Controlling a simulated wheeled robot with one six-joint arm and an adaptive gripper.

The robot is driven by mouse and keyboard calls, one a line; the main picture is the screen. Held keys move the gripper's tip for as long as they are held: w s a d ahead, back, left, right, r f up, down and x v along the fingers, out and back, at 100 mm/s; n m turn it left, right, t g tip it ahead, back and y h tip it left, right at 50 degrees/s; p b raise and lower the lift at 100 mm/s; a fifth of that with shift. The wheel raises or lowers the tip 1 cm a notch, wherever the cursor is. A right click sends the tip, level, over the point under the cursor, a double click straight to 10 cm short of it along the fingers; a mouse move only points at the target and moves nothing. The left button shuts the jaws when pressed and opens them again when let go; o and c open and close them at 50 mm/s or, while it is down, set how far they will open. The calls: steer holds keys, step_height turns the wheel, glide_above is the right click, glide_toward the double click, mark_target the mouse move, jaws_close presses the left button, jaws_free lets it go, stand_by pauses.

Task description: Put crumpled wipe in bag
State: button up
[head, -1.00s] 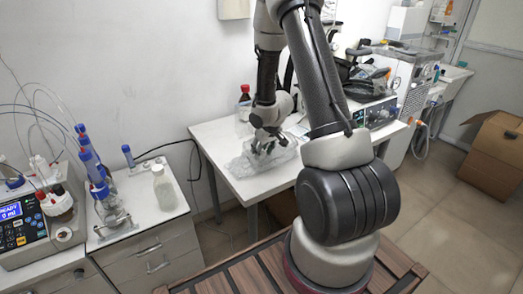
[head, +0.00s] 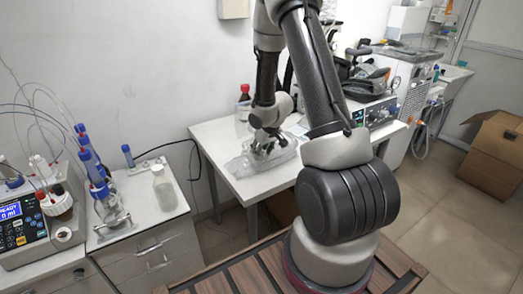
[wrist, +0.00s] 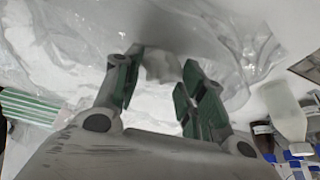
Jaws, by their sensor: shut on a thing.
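The clear plastic bag (wrist: 60,60) lies on the white table; it also shows in the head view (head: 238,166). In the wrist view its film spreads around and beyond my fingers. My gripper (wrist: 162,78) has its green-padded fingertips closed on a small whitish crumpled piece, which looks like the wipe (wrist: 162,62). In the head view my gripper (head: 264,146) is low over the bag, and the wipe cannot be made out there. Whether the wipe is inside the bag or above its film, I cannot tell.
A red-capped bottle (head: 244,99) stands behind the bag near the wall. The white table (head: 222,140) also carries an instrument (head: 374,113) at the right. A titrator (head: 35,222) and a pale bottle (head: 163,188) stand on the left cabinets. A cardboard box (head: 490,155) is at far right.

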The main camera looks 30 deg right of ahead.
steer(key=shift+f, duration=0.4)
stand_by(0.4)
steer(key=o, duration=0.8)
steer(key=shift+r, duration=4.5)
steer(key=shift+r, duration=0.1)
steer(key=v, duration=1.1)
steer(key=shift+s+r, duration=0.15)
steer(key=shift+r, duration=0.25)
